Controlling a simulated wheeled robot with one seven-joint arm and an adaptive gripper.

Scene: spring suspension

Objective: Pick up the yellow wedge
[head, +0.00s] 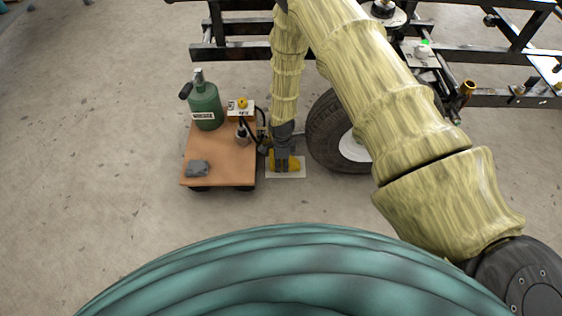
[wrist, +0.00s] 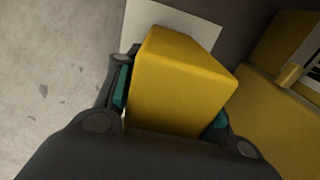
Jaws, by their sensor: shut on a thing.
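The yellow wedge (wrist: 178,85) fills the middle of the wrist view, between the two fingers of my gripper (wrist: 170,120). Teal pads of the fingers touch its left and right sides. In the head view my gripper (head: 285,158) points down at the floor beside the tyre, and the wedge (head: 291,164) shows partly at its fingertips. A white plate (head: 287,175) lies on the floor under or just behind the wedge. I cannot tell whether the wedge touches the plate.
A wooden-topped cart (head: 222,160) stands just left, bearing a green grease canister (head: 205,106) and a grey cloth (head: 197,168). A black tyre (head: 326,135) is close on the right, under a dark metal frame (head: 235,53). Open concrete floor lies at far left.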

